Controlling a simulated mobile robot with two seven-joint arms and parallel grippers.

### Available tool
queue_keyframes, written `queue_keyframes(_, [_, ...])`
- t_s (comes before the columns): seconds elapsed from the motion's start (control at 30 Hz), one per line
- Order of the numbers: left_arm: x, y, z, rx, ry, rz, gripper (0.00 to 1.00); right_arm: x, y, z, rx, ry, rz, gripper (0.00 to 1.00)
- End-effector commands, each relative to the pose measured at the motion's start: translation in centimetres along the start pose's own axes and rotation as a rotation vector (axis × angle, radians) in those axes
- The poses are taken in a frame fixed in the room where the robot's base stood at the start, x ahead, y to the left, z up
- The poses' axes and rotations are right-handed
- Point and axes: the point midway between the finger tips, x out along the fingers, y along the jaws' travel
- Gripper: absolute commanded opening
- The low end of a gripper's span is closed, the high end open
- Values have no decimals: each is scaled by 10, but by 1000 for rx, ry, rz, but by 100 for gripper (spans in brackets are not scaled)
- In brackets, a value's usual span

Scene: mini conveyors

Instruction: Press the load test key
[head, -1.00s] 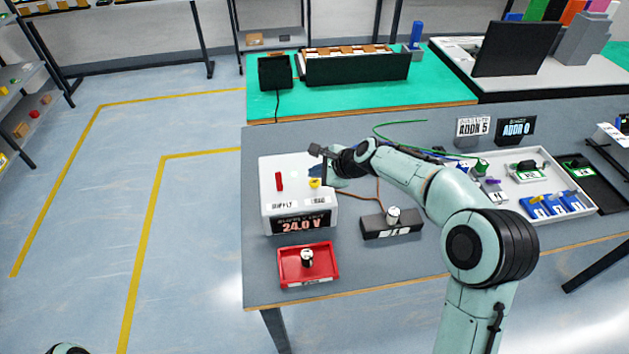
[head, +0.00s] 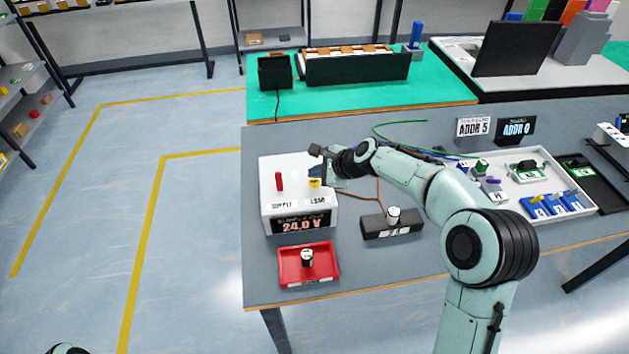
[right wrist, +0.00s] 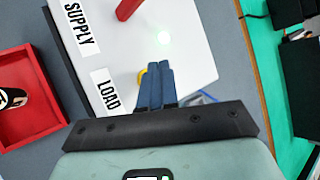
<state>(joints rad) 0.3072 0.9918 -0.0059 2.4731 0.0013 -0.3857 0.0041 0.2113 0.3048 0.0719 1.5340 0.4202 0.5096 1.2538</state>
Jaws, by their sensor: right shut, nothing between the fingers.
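The white supply box (head: 270,208) stands at the left end of the grey table, with a red lever (head: 279,181) and a 24.0 V display (head: 303,223) on it. The yellow load key (head: 315,183) is on its top, behind the LOAD label (right wrist: 105,91). My right gripper (head: 326,178) is shut and empty, fingers pointing down at the key. My left gripper is out of view.
A red tray (head: 290,279) with a small cylinder (head: 307,258) sits in front of the box. A black block (head: 378,231) with another cylinder stands to its right. A white parts tray (head: 548,213) is farther right. A green light (right wrist: 165,37) shows on the box.

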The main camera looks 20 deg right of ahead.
Motion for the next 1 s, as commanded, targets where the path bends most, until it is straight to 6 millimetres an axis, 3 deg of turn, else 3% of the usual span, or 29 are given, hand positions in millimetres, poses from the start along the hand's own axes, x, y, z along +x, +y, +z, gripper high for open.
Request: queue_keyframes(1.0, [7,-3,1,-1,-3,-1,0,9,7,-7,1,1,1,0])
